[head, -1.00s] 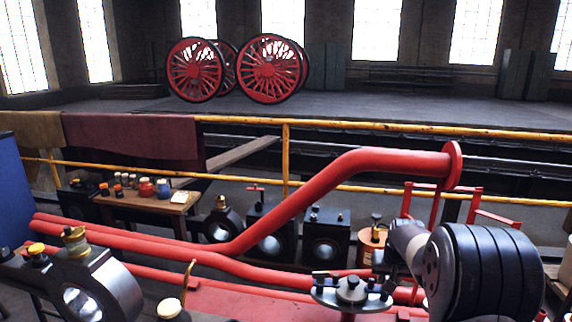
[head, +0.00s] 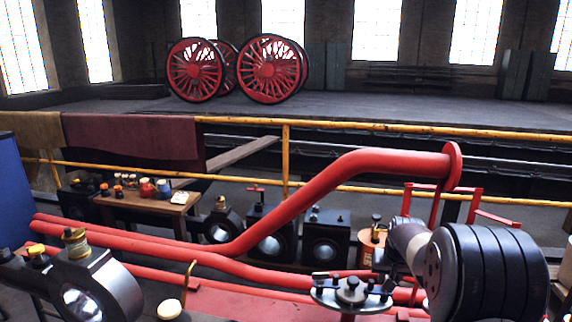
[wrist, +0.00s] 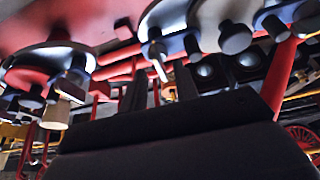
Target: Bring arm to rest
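My arm shows at the lower right of the head view, with a thick black ribbed section (head: 490,272) in front and a pale grey link (head: 408,238) behind it. My gripper is not clearly visible there. In the wrist view my gripper (wrist: 160,82) shows as a wide black body with two dark fingers standing apart. The gap between the fingers holds nothing I can make out. The wrist view is strongly tilted.
A red flanged pipe (head: 330,182) rises close beside my arm. A small round stand with black knobs (head: 352,291) is just left of it. A yellow railing (head: 400,127) runs behind. A wooden table (head: 150,204) with small jars stands at left. Red wheels (head: 270,68) stand at the back.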

